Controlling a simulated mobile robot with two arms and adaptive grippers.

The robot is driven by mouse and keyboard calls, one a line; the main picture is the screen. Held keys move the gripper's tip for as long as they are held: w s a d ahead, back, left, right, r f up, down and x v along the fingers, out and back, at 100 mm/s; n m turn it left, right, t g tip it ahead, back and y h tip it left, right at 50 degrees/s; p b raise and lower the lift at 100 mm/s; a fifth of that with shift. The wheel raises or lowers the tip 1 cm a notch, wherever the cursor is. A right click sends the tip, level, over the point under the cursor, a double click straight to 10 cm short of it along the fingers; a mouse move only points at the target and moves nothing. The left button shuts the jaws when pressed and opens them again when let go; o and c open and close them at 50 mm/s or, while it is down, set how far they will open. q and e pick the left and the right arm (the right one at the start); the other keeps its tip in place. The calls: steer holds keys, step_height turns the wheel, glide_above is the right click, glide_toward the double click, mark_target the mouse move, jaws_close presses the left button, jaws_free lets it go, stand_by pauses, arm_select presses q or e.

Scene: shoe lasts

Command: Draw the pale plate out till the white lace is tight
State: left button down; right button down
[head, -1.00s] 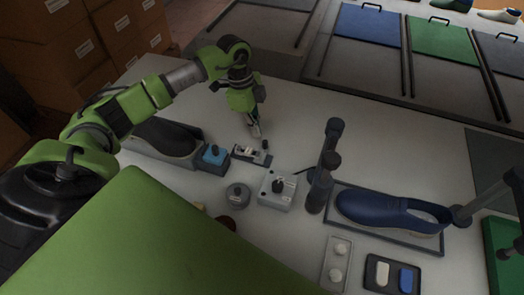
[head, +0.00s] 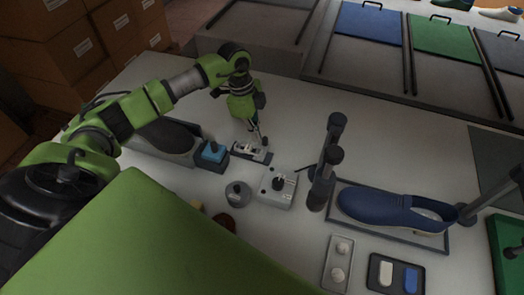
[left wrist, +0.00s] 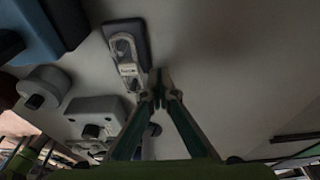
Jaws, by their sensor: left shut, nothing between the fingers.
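The small dark lacing fixture (head: 266,156) lies on the white table in the middle of the head view. In the left wrist view it is the dark base (left wrist: 139,30) at upper centre. The white lace (left wrist: 122,40) appears as a pale loop on it, and the pale plate (left wrist: 128,69) seems to lie at its lower end; whether the lace is slack or tight I cannot tell. My left gripper (head: 264,143) points down at the fixture's right end. In the left wrist view its shut, empty fingertips (left wrist: 159,77) are just right of the plate. My right gripper is out of view.
A blue-topped block (head: 213,152), a round grey knob unit (head: 237,193) and a grey switch box (head: 276,187) stand close by. Dark posts (head: 322,185) and a blue shoe (head: 385,208) on a tray are to the right. The table behind the fixture is clear.

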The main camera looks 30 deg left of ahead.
arm_select(q)
steer(key=shift+w+d, duration=0.2)
steer(key=shift+d, duration=0.75)
stand_by(0.6)
steer(key=shift+p, duration=0.4)
stand_by(0.3)
steer(key=shift+a, duration=0.3)
step_height(320, 180, up, 8)
steer(key=p, duration=0.7)
steer(key=shift+a, duration=0.15)
steer(key=shift+s, duration=0.15)
